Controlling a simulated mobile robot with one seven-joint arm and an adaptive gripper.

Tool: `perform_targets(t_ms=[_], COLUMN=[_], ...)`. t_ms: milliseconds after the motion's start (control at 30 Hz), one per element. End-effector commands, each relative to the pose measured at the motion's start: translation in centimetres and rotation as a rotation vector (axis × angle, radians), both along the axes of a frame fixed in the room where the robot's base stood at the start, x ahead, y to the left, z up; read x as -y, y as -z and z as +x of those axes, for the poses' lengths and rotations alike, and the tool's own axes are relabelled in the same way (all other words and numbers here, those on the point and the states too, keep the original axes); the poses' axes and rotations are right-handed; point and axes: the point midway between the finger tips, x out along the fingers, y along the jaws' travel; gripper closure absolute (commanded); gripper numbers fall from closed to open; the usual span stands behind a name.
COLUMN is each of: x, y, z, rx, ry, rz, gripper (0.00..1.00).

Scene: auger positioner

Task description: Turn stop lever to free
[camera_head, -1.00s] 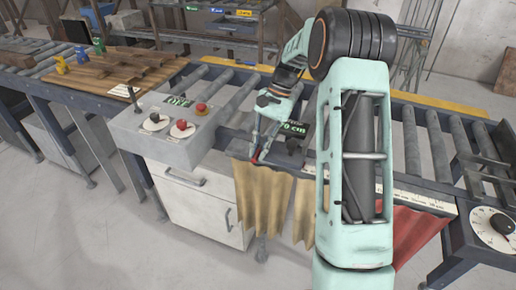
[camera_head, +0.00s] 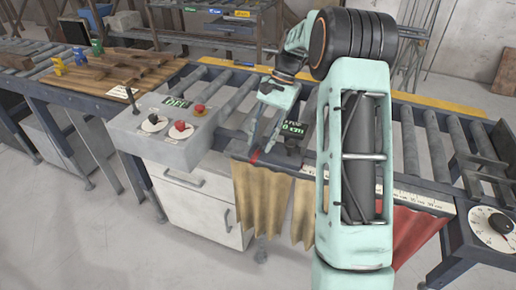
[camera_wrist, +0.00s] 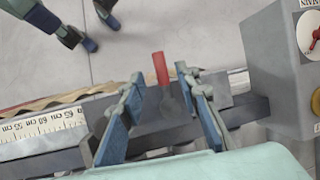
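The stop lever (camera_wrist: 161,68) has a red handle end on a grey shaft and shows in the wrist view between my fingers. In the head view only a small red part of the lever (camera_head: 254,157) shows, low beside my fingers at the conveyor's front edge. My gripper (camera_wrist: 159,77) is open, with one blue finger on each side of the lever. Gaps show between the red handle and both fingers. In the head view my gripper (camera_head: 262,148) points down at the front rail. The lever's base is partly hidden, and I cannot read its setting.
A grey control box (camera_head: 150,140) with a display and knobs stands left of my gripper; it fills the right of the wrist view. A small green display (camera_head: 293,128) is just right of my gripper. A ruler (camera_wrist: 45,128) runs along the rail. Yellow and red curtains hang below.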

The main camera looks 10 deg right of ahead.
Motion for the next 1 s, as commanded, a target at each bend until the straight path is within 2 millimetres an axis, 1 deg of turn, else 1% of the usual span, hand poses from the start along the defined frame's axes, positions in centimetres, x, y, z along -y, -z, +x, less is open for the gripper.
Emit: perform_targets(t_ms=[33,200,300,400,600,1000], x=[0.5,1.8,2.4,2.7,3.1,3.1], y=[-1.1,-4.4,-5.8,-6.7,-7.5,-7.6], z=[0.4,1.1,1.4,1.6,1.7,1.7], rx=[0.004,0.003,0.003,0.002,0.0,0.0], ry=[0.001,0.0,0.001,0.001,0.001,0.0], rz=[-0.002,-0.001,-0.001,0.0,0.0,-0.001], gripper=[0.7,0.7,0.7,0.7,0.7,0.7])
